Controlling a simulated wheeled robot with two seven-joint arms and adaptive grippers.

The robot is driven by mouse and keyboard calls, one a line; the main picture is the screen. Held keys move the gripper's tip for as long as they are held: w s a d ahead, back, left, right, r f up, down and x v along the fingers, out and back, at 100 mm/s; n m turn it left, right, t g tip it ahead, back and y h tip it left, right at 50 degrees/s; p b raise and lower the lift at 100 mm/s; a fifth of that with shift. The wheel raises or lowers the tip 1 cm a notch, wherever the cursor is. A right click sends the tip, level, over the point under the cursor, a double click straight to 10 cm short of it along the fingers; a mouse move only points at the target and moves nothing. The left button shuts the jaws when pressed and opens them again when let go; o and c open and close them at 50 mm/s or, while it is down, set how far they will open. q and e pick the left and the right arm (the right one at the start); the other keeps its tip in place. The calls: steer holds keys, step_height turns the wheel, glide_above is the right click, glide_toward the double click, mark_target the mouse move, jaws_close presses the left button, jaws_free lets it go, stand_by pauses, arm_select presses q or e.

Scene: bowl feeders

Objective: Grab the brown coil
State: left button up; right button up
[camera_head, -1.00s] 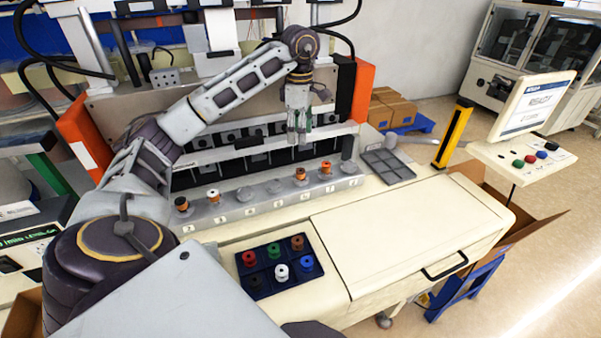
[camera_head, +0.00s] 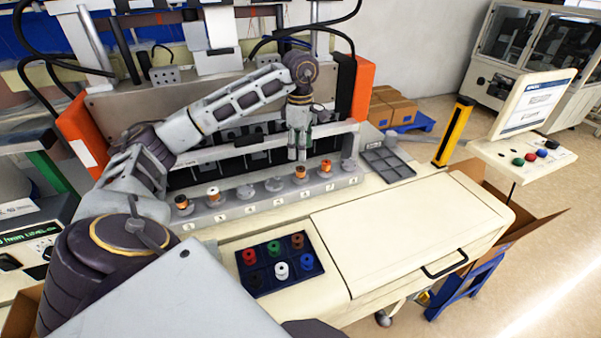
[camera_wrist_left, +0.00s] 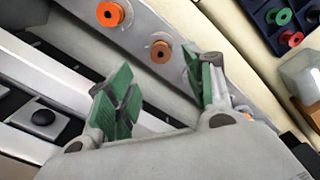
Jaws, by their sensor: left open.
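The brown coil (camera_head: 300,174) sits on a peg of the grey rail, left of an orange coil (camera_head: 326,167). In the left wrist view the brown coil (camera_wrist_left: 160,52) is beyond the fingers, near the top middle, with the orange coil (camera_wrist_left: 110,13) above and left of it. My left gripper (camera_head: 297,154) hangs pointing down just behind and above the brown coil, apart from it. Its green-padded fingers (camera_wrist_left: 165,92) are open with nothing between them. My right gripper is not in view.
The grey rail (camera_head: 240,204) also holds two coils at its left end and several empty pegs. A dark blue tray (camera_head: 265,270) with several coloured coils, one brown (camera_head: 297,240), lies in front. A grey compartment tray (camera_head: 387,164) lies right. The white cover (camera_head: 400,235) is clear.

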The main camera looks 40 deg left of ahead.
mark_target(301, 168)
arm_select(q)
step_height(301, 168, down, 2)
steer(key=shift+f, duration=0.4)
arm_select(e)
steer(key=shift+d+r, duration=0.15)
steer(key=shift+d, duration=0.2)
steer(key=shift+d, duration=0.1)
arm_select(q)
steer(key=shift+f, duration=0.15)
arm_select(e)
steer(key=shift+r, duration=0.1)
arm_select(q)
steer(key=shift+d+f+p, duration=0.15)
steer(key=shift+f+p, duration=0.65)
steer(key=shift+f, duration=1.65)
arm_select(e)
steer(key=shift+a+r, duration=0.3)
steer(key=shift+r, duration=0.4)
arm_select(q)
steer(key=c, duration=1)
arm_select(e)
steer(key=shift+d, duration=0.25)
